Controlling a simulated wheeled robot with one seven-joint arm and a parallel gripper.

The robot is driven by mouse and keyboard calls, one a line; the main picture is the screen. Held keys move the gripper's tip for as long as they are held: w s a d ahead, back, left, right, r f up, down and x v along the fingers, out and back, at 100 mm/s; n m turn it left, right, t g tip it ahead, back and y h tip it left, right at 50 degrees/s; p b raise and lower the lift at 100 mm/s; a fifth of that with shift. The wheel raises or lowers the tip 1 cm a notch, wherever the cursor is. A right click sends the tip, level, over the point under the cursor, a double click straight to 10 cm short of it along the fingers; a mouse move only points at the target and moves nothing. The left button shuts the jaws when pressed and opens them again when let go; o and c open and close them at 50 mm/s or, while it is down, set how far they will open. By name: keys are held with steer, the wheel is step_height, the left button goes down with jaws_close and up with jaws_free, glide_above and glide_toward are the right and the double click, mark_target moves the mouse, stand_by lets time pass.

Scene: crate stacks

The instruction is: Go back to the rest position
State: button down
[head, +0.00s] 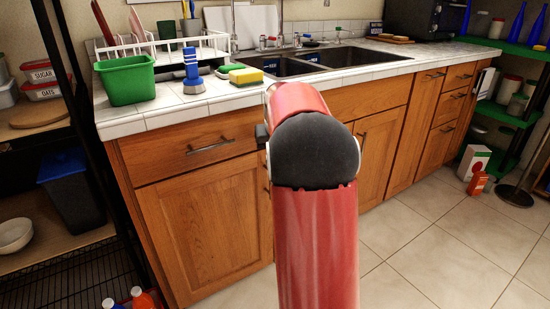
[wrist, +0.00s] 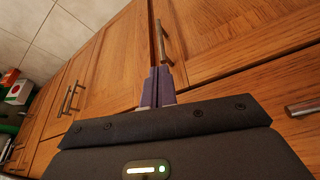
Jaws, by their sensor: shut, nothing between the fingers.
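My gripper (wrist: 157,86) shows in the wrist view with its two fingers together and nothing between them. Its fingertips are in front of the wooden cabinet doors (wrist: 120,58), close to a metal door handle (wrist: 163,42); I cannot tell whether they touch it. In the head view my red arm rises in the middle and hides the gripper. It stands in front of the wooden cabinets (head: 204,226) under the counter.
The tiled counter (head: 190,103) holds a green bin (head: 126,80), a blue brush (head: 192,72), a sponge (head: 246,76) and a sink (head: 290,66). Shelves stand at left, with a dark blue bin (head: 68,190). Green shelves (head: 506,114) stand at right.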

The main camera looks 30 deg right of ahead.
steer(key=shift+v, duration=1.95)
steer(key=s+a+r+n, duration=0.2)
steer(key=s+a+r, duration=0.1)
steer(key=s+a, duration=0.95)
steer(key=s+a+f+n, duration=0.1)
steer(key=s+a+f, duration=0.2)
steer(key=s+a, duration=0.2)
steer(key=s+a+f+n+t+y, duration=0.1)
steer(key=s+a+f, duration=0.3)
steer(key=s, duration=0.7)
steer(key=shift+s+a+f+y, duration=0.15)
steer(key=shift+a+y, duration=0.15)
steer(key=shift+a, duration=0.95)
